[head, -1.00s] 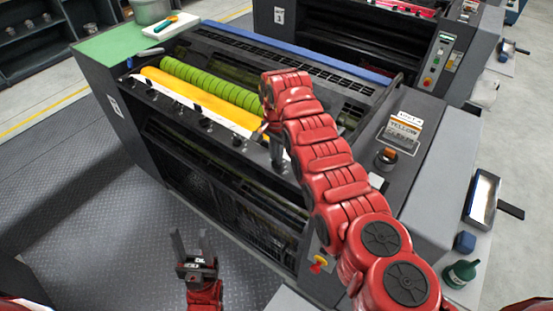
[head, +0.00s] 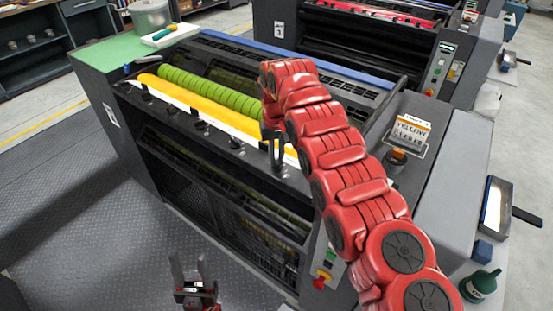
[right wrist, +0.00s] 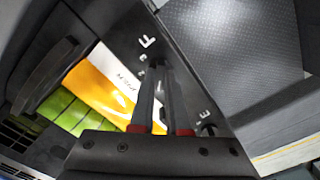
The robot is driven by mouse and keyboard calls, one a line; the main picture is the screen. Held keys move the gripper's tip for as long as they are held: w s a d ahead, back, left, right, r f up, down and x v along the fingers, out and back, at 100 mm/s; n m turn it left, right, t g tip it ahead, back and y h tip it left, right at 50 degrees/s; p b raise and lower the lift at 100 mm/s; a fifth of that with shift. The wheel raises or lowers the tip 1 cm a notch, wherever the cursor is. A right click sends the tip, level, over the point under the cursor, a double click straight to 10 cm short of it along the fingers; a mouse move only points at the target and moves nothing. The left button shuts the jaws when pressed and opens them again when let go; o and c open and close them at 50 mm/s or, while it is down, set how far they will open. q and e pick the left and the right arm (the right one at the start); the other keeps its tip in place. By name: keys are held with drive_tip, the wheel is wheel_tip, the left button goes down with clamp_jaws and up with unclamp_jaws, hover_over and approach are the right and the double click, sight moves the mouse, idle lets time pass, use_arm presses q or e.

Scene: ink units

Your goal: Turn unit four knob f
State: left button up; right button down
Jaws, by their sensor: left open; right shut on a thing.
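Unit four (head: 410,130) is the grey press unit with the "YELLOW" card, a yellow ink band (head: 205,103) and a green roller (head: 215,90). A row of small black knobs (head: 200,125) runs along its front edge. My right gripper (head: 278,158) points down at the right part of that row. In the right wrist view its fingers (right wrist: 165,70) close beside a white letter F (right wrist: 148,42), shut on knob f, which the fingers mostly hide. A knob (right wrist: 208,129) by the letter E stands apart from them. My left gripper (head: 189,270) is open and empty over the floor.
A green top (head: 100,55) with a tin (head: 150,14) and a white tray (head: 172,35) is at the unit's far left end. Unit three (head: 350,40) stands behind. Red and yellow buttons (head: 322,278) sit on the near right corner. The left floor is clear.

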sight(277, 161)
drive_tip(key=n, duration=0.5)
drive_tip(key=shift+n, duration=0.4)
idle(0.3)
drive_tip(key=c, duration=0.9)
unclamp_jaws()
drive_tip(key=shift+r, duration=0.55)
wheel_tip(277, 161, up, 3)
drive_tip(key=shift+a+r+p, duration=0.1)
drive_tip(key=shift+p, duration=0.8)
wheel_tip(277, 161, up, 13)
drive_tip(key=p, duration=1.3)
